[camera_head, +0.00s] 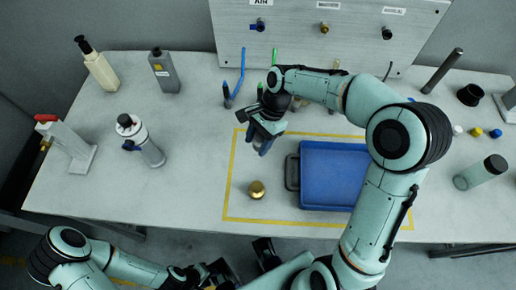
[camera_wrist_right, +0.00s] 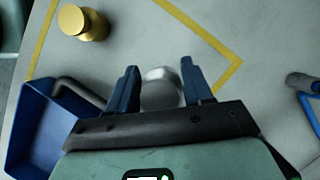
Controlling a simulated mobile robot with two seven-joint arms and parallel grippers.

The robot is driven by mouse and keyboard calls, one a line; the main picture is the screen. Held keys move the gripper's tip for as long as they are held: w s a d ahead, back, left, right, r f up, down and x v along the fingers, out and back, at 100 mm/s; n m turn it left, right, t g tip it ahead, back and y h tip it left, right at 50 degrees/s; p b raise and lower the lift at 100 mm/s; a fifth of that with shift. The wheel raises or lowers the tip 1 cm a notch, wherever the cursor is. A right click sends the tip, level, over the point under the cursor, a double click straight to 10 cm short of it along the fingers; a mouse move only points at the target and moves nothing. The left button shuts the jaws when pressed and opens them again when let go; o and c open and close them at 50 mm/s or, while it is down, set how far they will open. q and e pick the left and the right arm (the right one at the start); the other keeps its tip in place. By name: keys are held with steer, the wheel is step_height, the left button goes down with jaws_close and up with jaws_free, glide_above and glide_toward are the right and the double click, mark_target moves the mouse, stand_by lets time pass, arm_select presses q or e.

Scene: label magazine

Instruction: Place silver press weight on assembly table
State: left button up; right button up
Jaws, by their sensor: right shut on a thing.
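The silver press weight (camera_wrist_right: 160,88) is a shiny round piece between the two blue fingers of my right gripper (camera_wrist_right: 160,85) in the right wrist view. My right gripper (camera_head: 262,146) is shut on it, over the upper left part of the yellow-taped area in the head view. There the gripper hides the weight, and I cannot tell if it touches the table. The assembly table (camera_head: 195,210) is a pale grey top. My left gripper (camera_head: 222,273) is low in the head view, off the table's front edge; its jaw state is unclear.
A brass weight (camera_head: 257,189) and a blue tray (camera_head: 332,205) stand within the yellow tape. Bottles (camera_head: 165,70), a spray bottle (camera_head: 140,140) and a red-handled tool (camera_head: 68,143) stand on the left. A panel stands behind.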

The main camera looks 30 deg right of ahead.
mark_target(258, 149)
steer(key=shift+f+b, duration=0.3)
steer(key=shift+f, duration=1.9)
steer(key=shift+f, duration=0.15)
steer(key=o, duration=1.3)
steer(key=p+v, duration=0.2)
steer(key=v, duration=1)
